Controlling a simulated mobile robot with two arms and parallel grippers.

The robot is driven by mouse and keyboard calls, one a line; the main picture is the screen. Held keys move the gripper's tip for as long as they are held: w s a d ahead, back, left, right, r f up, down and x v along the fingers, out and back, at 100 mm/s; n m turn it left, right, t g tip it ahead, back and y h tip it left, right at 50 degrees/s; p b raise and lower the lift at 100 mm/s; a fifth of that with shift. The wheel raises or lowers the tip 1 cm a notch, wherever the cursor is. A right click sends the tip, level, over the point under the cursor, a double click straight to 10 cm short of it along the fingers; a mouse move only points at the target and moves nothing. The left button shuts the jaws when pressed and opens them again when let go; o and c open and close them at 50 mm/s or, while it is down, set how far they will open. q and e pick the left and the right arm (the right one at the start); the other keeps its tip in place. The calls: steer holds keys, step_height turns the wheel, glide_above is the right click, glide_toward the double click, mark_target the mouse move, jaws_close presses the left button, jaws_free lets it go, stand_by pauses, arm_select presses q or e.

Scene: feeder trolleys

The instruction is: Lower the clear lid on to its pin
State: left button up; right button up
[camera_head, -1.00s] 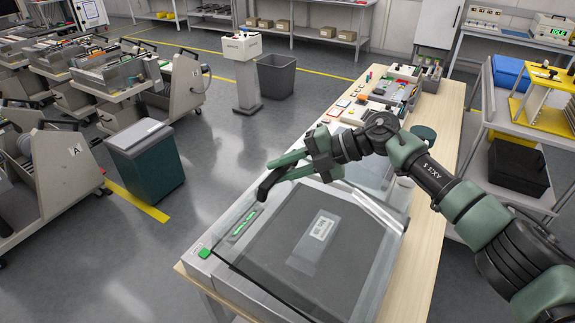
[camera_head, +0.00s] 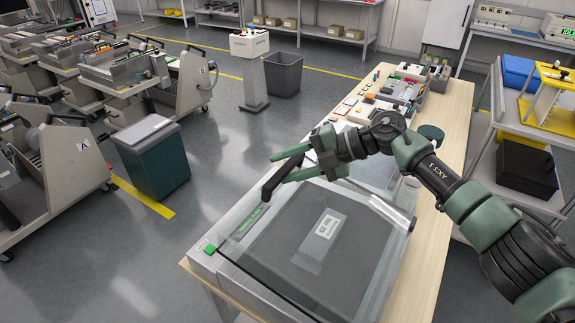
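The clear lid (camera_head: 258,248) lies over a grey box-like unit on the wooden bench; its dark interior and a white label (camera_head: 327,226) show through it. A silver bar (camera_head: 392,212) runs along the lid's right side. My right gripper (camera_head: 279,169), with green fingers, is over the lid's far left corner. Its fingers are spread, with a black handle (camera_head: 270,186) running between and beside them; a firm grip on it does not show. I cannot make out the pin or the gap beneath the lid. My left gripper is out of view.
Small parts and boxes (camera_head: 400,90) crowd the bench's far end. A dark round container (camera_head: 431,134) stands behind my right arm. A green-grey bin (camera_head: 153,160) and trolleys (camera_head: 65,170) stand left, across open floor. A shelf cart (camera_head: 525,165) stands right.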

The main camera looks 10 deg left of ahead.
steer(key=shift+w+d+r, duration=0.1)
steer(key=shift+d, duration=0.4)
steer(key=b+v, duration=0.2)
steer(key=v, duration=0.4)
steer(key=shift+d+r, duration=0.3)
steer(key=shift+r, duration=0.05)
steer(key=shift+f, duration=0.1)
